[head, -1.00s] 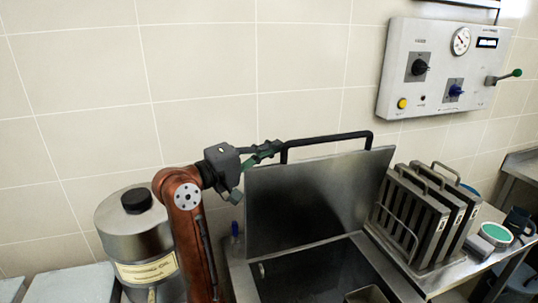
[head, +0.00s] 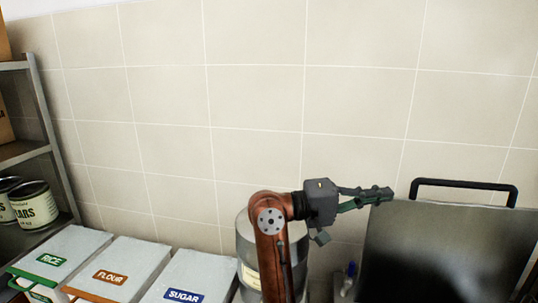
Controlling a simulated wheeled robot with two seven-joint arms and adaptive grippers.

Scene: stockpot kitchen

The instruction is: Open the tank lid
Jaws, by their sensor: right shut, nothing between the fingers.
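The tank lid (head: 440,250) stands raised, close to upright, at the right of the head view, with its black bar handle (head: 465,184) along the top edge. My right gripper (head: 388,194) is shut and empty beside the lid's upper left corner, just left of the handle. I cannot tell whether its fingertips touch the lid's edge. The tank's opening is out of view below. My left gripper is not in view.
A steel canister (head: 244,240) stands behind my right arm. White bins for rice (head: 70,240), flour (head: 125,258) and sugar (head: 195,268) line the lower left. A shelf (head: 45,130) with cans (head: 33,205) is at the far left. The tiled wall is bare.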

